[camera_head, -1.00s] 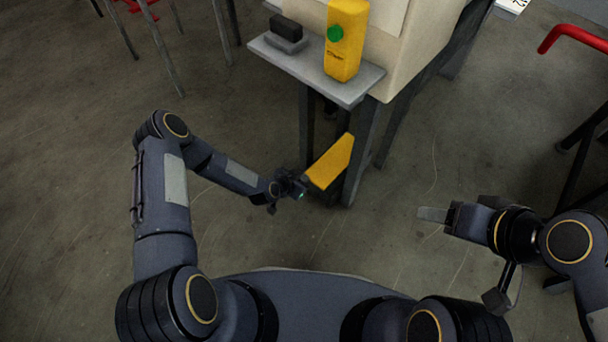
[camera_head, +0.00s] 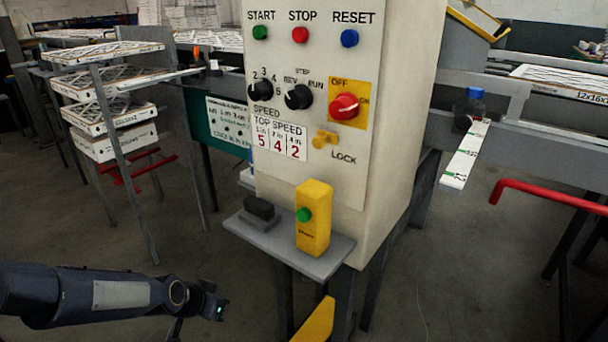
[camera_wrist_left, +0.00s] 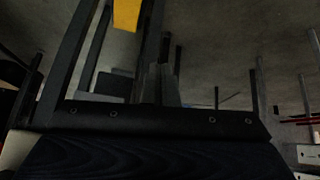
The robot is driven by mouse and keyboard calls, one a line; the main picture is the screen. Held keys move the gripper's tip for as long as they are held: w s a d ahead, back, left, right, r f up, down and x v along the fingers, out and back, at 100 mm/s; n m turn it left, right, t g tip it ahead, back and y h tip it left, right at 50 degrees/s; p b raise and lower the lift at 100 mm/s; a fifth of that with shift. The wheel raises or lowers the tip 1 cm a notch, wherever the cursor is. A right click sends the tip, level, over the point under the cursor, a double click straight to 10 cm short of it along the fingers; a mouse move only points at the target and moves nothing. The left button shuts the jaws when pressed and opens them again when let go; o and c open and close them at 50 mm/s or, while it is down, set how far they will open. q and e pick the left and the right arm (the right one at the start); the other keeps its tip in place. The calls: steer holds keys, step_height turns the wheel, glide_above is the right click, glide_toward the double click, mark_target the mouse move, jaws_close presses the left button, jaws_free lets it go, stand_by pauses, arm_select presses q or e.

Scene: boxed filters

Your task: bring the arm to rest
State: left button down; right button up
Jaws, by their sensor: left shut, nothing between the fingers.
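My left arm comes in at the lower left of the head view, its forearm nearly level. My left gripper (camera_head: 212,309) is at the bottom, left of the control cabinet's post and below its small shelf (camera_head: 290,250). It touches nothing that I can see. In the left wrist view the fingers (camera_wrist_left: 160,84) are together with nothing between them. My right arm and gripper are out of the head view.
The control cabinet (camera_head: 335,60) with buttons and knobs stands ahead. A yellow box with a green button (camera_head: 313,225) is on its shelf. A yellow plate (camera_head: 316,320) is below. Boxed filters (camera_head: 110,110) are stacked at left. A red rail (camera_head: 550,195) is at right.

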arm_select(q)
steer(key=s+a+r+n, duration=0.3)
steer(key=s+r, duration=0.7)
steer(key=s, duration=0.1)
steer(key=s+d+r+n, duration=0.2)
steer(key=s+r+n, duration=0.1)
steer(key=s, duration=1.2)
step_height(320, 180, up, 31)
steer(key=p, duration=3.1)
steer(key=shift+f+g+h, duration=0.2)
steer(key=shift+g+h, duration=0.1)
steer(key=shift+w, duration=0.1)
